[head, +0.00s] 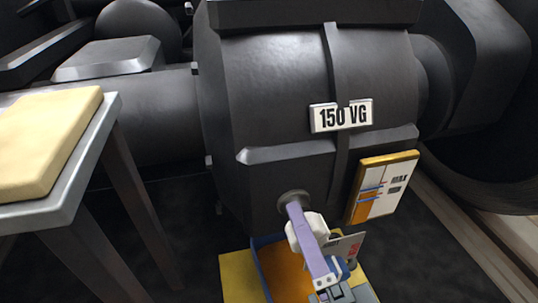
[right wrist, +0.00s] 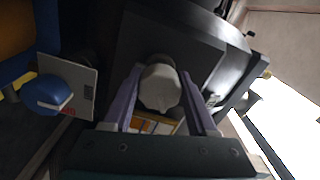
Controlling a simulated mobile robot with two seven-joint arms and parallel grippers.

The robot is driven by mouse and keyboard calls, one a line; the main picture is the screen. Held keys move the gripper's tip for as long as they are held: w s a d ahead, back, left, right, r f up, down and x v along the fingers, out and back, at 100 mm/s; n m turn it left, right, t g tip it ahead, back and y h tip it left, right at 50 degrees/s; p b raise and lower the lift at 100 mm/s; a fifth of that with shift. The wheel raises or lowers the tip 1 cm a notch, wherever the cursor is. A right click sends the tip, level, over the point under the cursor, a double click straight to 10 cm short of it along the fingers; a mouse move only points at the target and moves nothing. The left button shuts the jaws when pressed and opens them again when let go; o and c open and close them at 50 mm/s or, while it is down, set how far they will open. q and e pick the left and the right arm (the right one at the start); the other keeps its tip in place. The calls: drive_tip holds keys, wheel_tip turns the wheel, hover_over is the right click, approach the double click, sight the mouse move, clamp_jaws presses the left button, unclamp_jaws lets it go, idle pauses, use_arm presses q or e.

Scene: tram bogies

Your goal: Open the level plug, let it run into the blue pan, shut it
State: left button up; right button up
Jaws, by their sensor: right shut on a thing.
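The dark gear housing (head: 275,95) fills the middle of the head view, with a dark round boss (head: 287,196) low on its front. My right gripper (head: 296,212) reaches this boss with its purple fingers, shut on the pale level plug (head: 293,238). In the right wrist view the plug (right wrist: 159,88) is a light grey knob between the fingers. I cannot tell whether it is seated in its hole. The blue pan (head: 259,262) stands below, with orange inside, partly hidden by my arm. No running stream shows. My left gripper is out of view.
A gauge plate (head: 385,187) marked MAX hangs right of the boss. A white card (right wrist: 84,85) and a blue knob-like thing (right wrist: 52,91) are beside the pan. The pan is on a yellow base (head: 236,275). A table (head: 62,206) with a tan block (head: 45,140) stands left.

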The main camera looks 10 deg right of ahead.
drive_tip(key=n, duration=0.6)
drive_tip(key=shift+d+p, duration=0.1)
drive_tip(key=shift+p, duration=0.3)
drive_tip(key=n, duration=0.4)
drive_tip(key=shift+n, duration=0.9)
drive_tip(key=o, duration=1.4)
drive_tip(key=shift+d+f, duration=0.1)
drive_tip(key=shift+f, duration=0.05)
drive_tip(key=shift+c, duration=0.2)
drive_tip(key=shift+s, duration=0.1)
